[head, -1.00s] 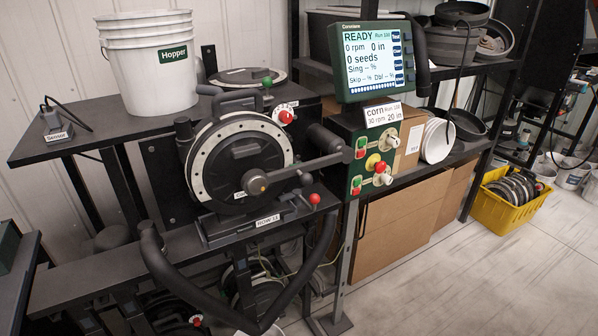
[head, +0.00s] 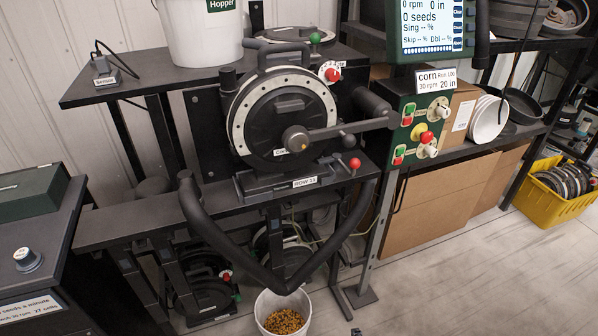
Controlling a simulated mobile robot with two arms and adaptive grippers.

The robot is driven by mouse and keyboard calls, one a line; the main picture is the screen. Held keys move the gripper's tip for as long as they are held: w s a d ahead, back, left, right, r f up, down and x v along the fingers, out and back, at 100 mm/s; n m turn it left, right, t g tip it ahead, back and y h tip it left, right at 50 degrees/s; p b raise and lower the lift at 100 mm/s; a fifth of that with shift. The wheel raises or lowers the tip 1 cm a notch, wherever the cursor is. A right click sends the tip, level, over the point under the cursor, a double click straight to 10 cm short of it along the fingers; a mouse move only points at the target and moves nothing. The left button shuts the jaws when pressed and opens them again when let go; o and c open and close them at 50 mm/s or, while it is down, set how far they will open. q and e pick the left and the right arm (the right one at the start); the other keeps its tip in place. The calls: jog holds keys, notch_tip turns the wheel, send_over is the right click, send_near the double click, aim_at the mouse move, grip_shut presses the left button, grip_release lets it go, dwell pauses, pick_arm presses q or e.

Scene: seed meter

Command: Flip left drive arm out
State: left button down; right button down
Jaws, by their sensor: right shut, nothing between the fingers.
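The seed meter (head: 252,118) stands upright on its bench mount, with a pale dotted ring around a black disc. A grey drive arm (head: 345,130) runs from the hub (head: 295,139) across the front of the meter to the right, ending near the control box. No other arm on the meter can be clearly told as the left one. My right gripper (head: 355,332) shows only as a small dark tip at the bottom edge, shut and empty, well below the meter and apart from it. My left gripper is not in view.
A thick black hose (head: 222,240) loops below the meter above a white bucket of seeds (head: 283,313). The control box (head: 425,125) with its screen (head: 437,28) stands to the right. A dark console (head: 30,255) is at left.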

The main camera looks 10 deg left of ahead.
jog(key=w+a+r+n+t+y, duration=0.1)
jog(key=w+a+r+n+t, duration=0.2)
jog(key=r, duration=0.4)
jog(key=w+a+r+n+y, duration=0.1)
jog(key=w+a+r+n, duration=0.25)
jog(key=r, duration=0.25)
jog(key=a+r+n+t+y+b, duration=0.1)
jog(key=a+r+n, duration=0.3)
jog(key=r, duration=0.8)
jog(key=a+r+n+t+y+b, duration=0.1)
jog(key=a+r+n+t+y, duration=0.3)
jog(key=r+n, duration=0.4)
notch_tip(320, 180, up, 5)
jog(key=shift+r, duration=0.15)
jog(key=shift+w+a, duration=0.1)
jog(key=shift+w, duration=0.05)
jog(key=w+a+r+p, duration=0.2)
jog(key=w+r, duration=0.4)
jog(key=w, duration=0.3)
jog(key=shift+a+r+p, duration=0.15)
jog(key=shift+a+p, duration=0.2)
jog(key=shift+a, duration=0.55)
